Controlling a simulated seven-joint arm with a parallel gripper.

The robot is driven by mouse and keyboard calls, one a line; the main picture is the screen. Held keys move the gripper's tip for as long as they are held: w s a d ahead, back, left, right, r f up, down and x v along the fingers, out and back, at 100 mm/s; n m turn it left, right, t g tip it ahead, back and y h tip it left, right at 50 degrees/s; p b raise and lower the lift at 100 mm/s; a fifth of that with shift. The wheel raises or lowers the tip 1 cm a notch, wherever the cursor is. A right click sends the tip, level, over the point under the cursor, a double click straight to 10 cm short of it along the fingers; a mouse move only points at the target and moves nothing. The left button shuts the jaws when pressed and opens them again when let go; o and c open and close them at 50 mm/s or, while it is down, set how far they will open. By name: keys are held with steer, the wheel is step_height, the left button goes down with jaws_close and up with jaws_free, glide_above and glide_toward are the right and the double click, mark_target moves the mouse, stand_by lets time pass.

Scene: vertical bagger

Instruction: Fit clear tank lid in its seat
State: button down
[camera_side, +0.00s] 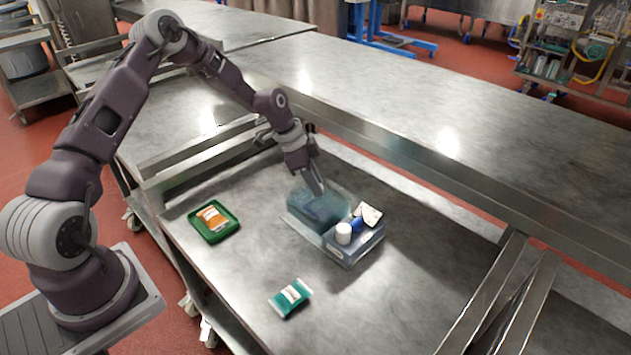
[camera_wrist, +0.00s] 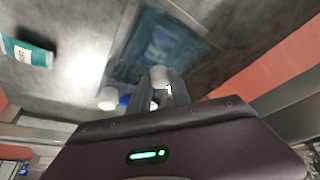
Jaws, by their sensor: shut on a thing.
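The clear tank lid (camera_side: 336,192) is a thin see-through sheet, hard to make out against the tank. My gripper (camera_side: 319,190) points down over it and is shut on it. The teal see-through tank (camera_side: 315,212) stands on the steel table beneath. In the wrist view my fingers (camera_wrist: 166,88) meet at a pale knob-like piece (camera_wrist: 160,73), with the dark teal square of the tank (camera_wrist: 155,45) beyond and a clear edge around it. I cannot tell whether the lid touches the tank rim or hangs just above it.
A grey-blue bin (camera_side: 351,254) touches or nearly touches the tank, holding a white bottle (camera_side: 343,233), a blue item and a white packet (camera_side: 371,214). A green tray (camera_side: 213,222) with an orange packet lies left. A teal packet (camera_side: 290,297) lies in front. The table's right side is clear.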

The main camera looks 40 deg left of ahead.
steer(key=shift+f, duration=0.15)
steer(key=c, duration=0.7)
jaws_free()
steer(key=shift+v, duration=3.45)
